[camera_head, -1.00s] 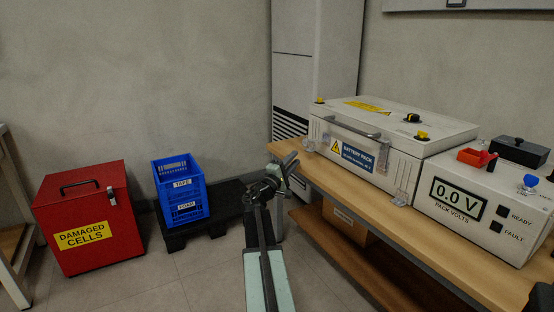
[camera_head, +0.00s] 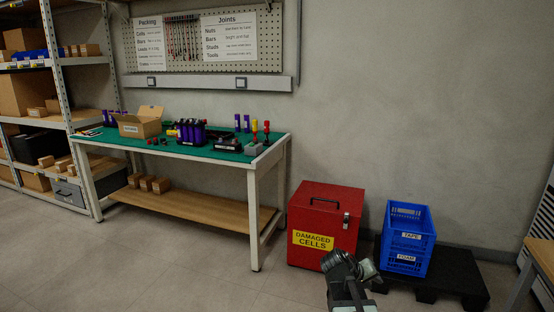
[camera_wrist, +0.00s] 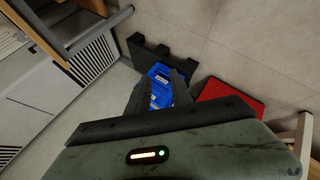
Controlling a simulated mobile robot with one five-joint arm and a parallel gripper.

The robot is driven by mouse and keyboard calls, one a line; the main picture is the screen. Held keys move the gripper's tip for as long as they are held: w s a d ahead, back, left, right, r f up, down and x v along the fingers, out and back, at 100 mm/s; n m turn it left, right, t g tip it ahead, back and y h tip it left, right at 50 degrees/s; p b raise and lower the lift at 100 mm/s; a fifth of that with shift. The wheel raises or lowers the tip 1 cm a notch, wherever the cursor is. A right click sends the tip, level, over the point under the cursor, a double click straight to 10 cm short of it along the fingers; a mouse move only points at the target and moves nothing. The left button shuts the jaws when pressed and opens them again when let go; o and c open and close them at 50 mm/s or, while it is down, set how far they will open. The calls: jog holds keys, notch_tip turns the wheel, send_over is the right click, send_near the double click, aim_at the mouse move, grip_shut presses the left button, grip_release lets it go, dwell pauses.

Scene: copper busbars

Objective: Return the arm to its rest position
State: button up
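My arm (camera_head: 346,292) shows at the bottom of the head view, right of centre, folded low in front of the red box. My gripper (camera_head: 352,264) is at its upper end, over the lower right part of the box in the picture. In the wrist view my gripper (camera_wrist: 159,76) has two dark fingers standing apart. Only the blue crate and floor show between them, and nothing is held.
A red "DAMAGED CELLS" box (camera_head: 320,218) stands on the floor beside a blue crate (camera_head: 408,240) on a black pallet (camera_head: 455,275). A green-topped workbench (camera_head: 205,150) and shelving (camera_head: 52,75) are left. Floor (camera_head: 170,275) is clear at front left.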

jog(key=s+a+f+g+y, duration=0.1)
jog(key=s+a+f+y, duration=0.1)
jog(key=s+a+y, duration=0.3)
jog(key=s+a+f+g+y, duration=0.1)
jog(key=s+a+f+g, duration=0.15)
jog(key=a, duration=0.55)
jog(key=s+a+f+g+y, duration=0.1)
jog(key=s+a+f+y, duration=0.25)
jog(key=a, duration=0.25)
notch_tip(320, 180, up, 39)
jog(key=p, duration=3.8)
jog(key=shift+s+d+h, duration=0.2)
jog(key=shift+s+h, duration=0.15)
jog(key=shift+h, duration=0.1)
